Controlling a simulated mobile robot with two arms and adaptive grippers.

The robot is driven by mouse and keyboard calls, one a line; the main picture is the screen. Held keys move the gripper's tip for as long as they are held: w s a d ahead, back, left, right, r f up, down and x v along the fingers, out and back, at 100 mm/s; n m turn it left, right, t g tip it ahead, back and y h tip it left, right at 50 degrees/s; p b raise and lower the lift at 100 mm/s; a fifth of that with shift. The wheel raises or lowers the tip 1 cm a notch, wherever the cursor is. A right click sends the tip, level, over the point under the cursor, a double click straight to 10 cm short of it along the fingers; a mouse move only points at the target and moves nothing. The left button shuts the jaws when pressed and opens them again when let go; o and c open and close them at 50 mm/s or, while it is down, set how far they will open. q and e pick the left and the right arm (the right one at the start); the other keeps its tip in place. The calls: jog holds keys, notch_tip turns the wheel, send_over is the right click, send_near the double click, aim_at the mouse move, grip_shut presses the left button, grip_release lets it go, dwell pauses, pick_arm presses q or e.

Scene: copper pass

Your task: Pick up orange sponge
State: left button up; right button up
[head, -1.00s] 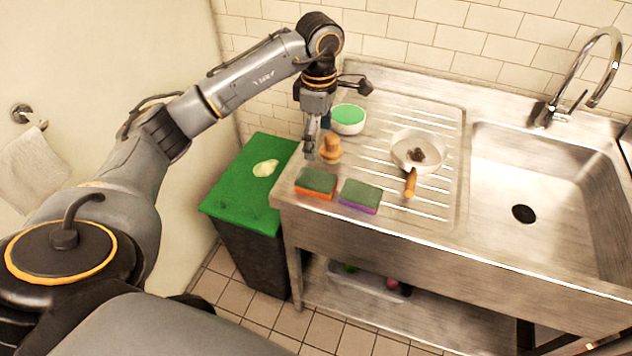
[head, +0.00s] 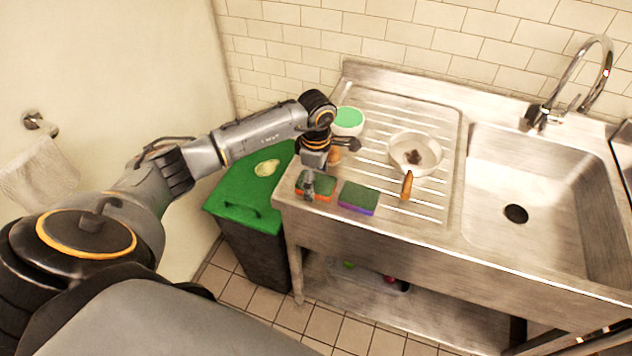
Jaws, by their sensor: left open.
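The orange sponge (head: 325,193), orange below with a dark green scouring top, lies at the left front corner of the steel drainboard. My left gripper (head: 309,194) points down right over it, open, and hides part of its left and middle. I cannot tell whether the fingers touch it. A purple sponge (head: 358,198) with the same green top lies just to its right, with a small gap between them. My right gripper does not show.
A wooden knob-like object (head: 334,157) stands behind the sponge, partly hidden by my wrist. A green-filled bowl (head: 348,120) and a white pan (head: 414,153) with wooden handle sit farther back. A green-lidded bin (head: 240,205) stands left; the sink (head: 550,190) is right.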

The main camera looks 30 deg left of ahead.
pick_arm(q)
jog(key=c, duration=0.8)
jog(key=shift+r+b, duration=0.3)
jog(key=shift+b, duration=0.05)
notch_tip(320, 180, up, 2)
jog(key=shift+r+b, duration=0.1)
jog(key=shift+b, duration=0.95)
jog(key=d+r, duration=0.1)
jog(key=r, duration=0.1)
jog(key=s+d+r+b, duration=0.1)
jog(key=d+r, duration=0.3)
jog(key=shift+s+b, duration=0.25)
jog(key=shift+b, duration=0.15)
jog(key=s+d+r, duration=0.1)
jog(key=d, duration=0.1)
jog(key=s+d+r+b, duration=0.1)
jog(key=d, duration=0.2)
jog(key=s+d+r+b, duration=0.1)
jog(key=d+r, duration=0.1)
jog(key=d, duration=0.1)
jog(key=shift+d+r, duration=0.1)
jog(key=shift+d, duration=0.05)
